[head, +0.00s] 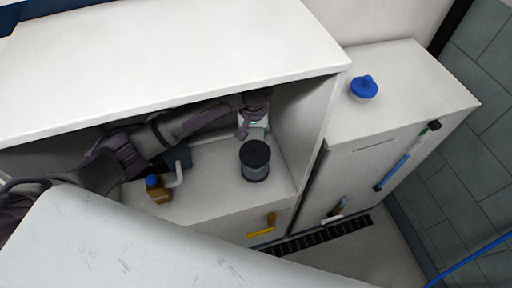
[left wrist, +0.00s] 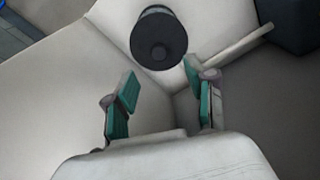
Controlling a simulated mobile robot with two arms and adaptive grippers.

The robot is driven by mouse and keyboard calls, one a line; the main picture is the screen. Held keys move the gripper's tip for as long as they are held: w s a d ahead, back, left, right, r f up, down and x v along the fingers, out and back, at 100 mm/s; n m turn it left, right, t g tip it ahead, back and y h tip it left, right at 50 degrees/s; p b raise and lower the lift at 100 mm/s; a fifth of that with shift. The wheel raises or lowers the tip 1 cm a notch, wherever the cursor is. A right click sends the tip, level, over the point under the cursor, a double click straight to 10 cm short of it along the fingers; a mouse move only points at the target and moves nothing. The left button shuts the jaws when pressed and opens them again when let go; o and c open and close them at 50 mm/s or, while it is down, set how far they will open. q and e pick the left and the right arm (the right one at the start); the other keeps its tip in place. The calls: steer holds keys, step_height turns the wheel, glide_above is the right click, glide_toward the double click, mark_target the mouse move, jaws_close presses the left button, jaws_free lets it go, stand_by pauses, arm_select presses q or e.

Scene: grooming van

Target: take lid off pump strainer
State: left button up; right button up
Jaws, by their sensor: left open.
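The pump strainer (head: 256,172) is a dark grey translucent cylinder with a round black lid (head: 255,153), upright on the shelf inside the open cabinet bay. In the left wrist view the black lid (left wrist: 159,38), with a round knob in its middle, is ahead of the fingers. My left gripper (head: 254,125) is inside the bay, just behind the strainer. Its green-padded fingers (left wrist: 160,76) are apart with nothing between them. The lid lies beyond the fingertips, and I see no contact. My right gripper is not in view.
A dark blue box (head: 178,158) with a pale pipe (head: 176,177) and a brown bottle with a blue cap (head: 158,189) stand left of the strainer. The white countertop (head: 190,55) overhangs the bay. A blue-topped container (head: 364,88) stands on the right cabinet.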

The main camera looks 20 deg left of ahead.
mark_target(255, 147)
arm_select(q)
steer(key=f, duration=0.2)
steer(key=shift+w+f, duration=0.2)
steer(key=shift+f, duration=0.1)
steer(key=shift+w+f+p, duration=0.15)
steer(key=shift+f+p, duration=0.1)
steer(key=shift+f, duration=0.3)
steer(key=shift+w+f+p, duration=0.15)
steer(key=shift+f+p, duration=0.1)
steer(key=shift+f, duration=0.3)
step_height(255, 147, down, 3)
steer(key=shift+r, duration=0.2)
steer(key=shift+a+f+p, duration=0.1)
steer(key=shift+f+p, duration=0.2)
steer(key=shift+f, duration=0.1)
steer(key=shift+w+f, duration=0.15)
steer(key=shift+f, duration=0.1)
steer(key=c, duration=1)
jaws_close()
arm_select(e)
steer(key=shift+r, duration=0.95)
